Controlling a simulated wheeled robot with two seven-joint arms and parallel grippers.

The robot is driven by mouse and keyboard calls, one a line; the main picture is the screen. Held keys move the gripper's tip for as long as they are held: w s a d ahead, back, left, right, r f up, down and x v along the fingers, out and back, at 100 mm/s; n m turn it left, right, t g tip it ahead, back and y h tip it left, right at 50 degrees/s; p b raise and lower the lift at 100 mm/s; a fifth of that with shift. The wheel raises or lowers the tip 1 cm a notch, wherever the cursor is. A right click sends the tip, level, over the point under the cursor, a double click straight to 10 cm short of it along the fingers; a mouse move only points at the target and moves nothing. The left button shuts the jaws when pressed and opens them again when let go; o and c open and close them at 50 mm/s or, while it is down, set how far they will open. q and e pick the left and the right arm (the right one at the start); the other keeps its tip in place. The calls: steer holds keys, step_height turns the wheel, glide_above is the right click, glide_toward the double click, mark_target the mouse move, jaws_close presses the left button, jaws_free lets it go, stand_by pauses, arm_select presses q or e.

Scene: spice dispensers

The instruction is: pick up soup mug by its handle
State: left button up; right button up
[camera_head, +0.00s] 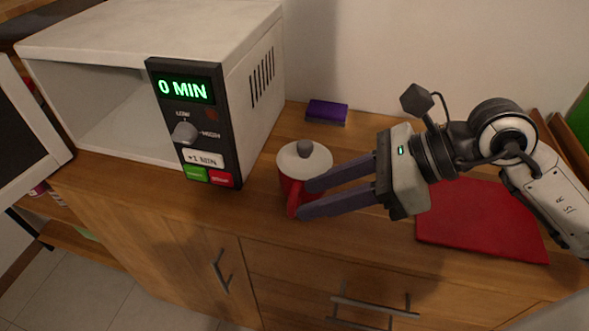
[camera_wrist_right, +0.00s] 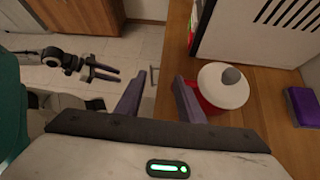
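The red soup mug (camera_head: 290,187) stands upright on the wooden counter, right of the microwave. It has a white lid (camera_head: 304,159) with a grey knob. Its red handle (camera_head: 293,203) points toward the counter's front edge. My right gripper (camera_head: 306,199) is open, its fingers reaching in from the right at the mug's handle side. I cannot tell whether they touch it. In the right wrist view the mug (camera_wrist_right: 212,107) is beside the right-hand finger, partly hidden, and the handle is not clear. My left gripper (camera_wrist_right: 111,72) shows there, open and empty, away from the counter.
The microwave (camera_head: 150,30) stands open at the left, its panel reading 0 MIN. A purple sponge-like block (camera_head: 326,111) lies behind the mug. A red board or mat (camera_head: 480,220) lies at the right. Cabinet handles (camera_head: 221,271) stick out below the counter edge.

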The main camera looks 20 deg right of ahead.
mark_target(291, 208)
steer(key=w+f, duration=0.1)
steer(key=f+h, duration=0.1)
steer(key=f, duration=0.1)
steer(key=w+f+h, duration=0.1)
steer(key=shift+w+d+f, duration=0.25)
steer(key=shift+w+f, duration=0.1)
steer(key=shift+f, duration=0.05)
steer(key=shift+p+x, duration=0.5)
steer(key=shift+x, duration=2.6)
steer(key=shift+w, duration=0.1)
jaws_close()
steer(key=shift+r, duration=0.2)
